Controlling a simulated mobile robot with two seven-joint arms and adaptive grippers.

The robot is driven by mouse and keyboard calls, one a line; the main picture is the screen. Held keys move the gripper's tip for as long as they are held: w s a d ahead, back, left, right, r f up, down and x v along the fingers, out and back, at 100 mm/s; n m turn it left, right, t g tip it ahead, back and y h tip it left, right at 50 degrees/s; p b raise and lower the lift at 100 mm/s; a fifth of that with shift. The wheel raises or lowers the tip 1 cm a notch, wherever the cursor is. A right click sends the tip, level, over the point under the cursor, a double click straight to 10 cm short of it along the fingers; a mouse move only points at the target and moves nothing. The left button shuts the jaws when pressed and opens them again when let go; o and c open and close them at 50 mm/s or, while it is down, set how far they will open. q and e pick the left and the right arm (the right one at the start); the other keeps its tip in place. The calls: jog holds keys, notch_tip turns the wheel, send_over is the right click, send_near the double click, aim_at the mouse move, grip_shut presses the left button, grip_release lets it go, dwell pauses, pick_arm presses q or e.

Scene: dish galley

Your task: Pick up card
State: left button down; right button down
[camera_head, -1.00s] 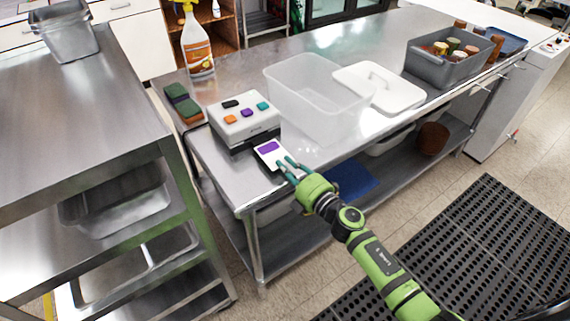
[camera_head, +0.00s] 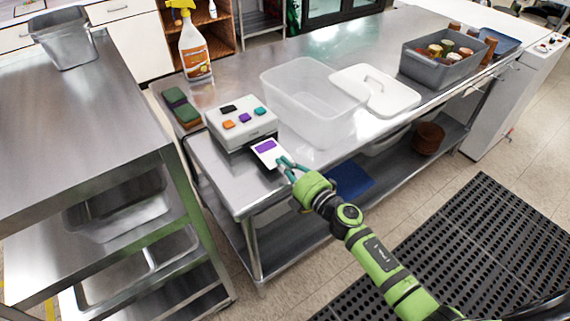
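The card (camera_head: 267,150) is white with a purple rectangle and sits at the front of the white and dark box with coloured buttons (camera_head: 241,122), near the counter's front edge. My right gripper (camera_head: 280,161) reaches in from the lower right. Its teal fingertips come together on the card's near right edge and appear shut on it. The fingers hide that corner. I cannot tell whether the card is clear of the surface beneath it. My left gripper is not in view.
On the steel counter (camera_head: 222,178), a clear bin (camera_head: 310,105) and a white lid (camera_head: 376,92) lie right of the box. A spray bottle (camera_head: 194,48) and sponges (camera_head: 180,104) stand behind it. A steel rack (camera_head: 75,130) is at left. A grey bin (camera_head: 440,68) is farther right.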

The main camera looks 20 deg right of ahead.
jog(key=s+d+r+p, duration=0.2)
jog(key=s, duration=0.4)
jog(key=s+d+r+p, duration=0.3)
jog(key=s, duration=0.3)
jog(key=shift+s+d, duration=0.25)
jog(key=shift+s, duration=0.15)
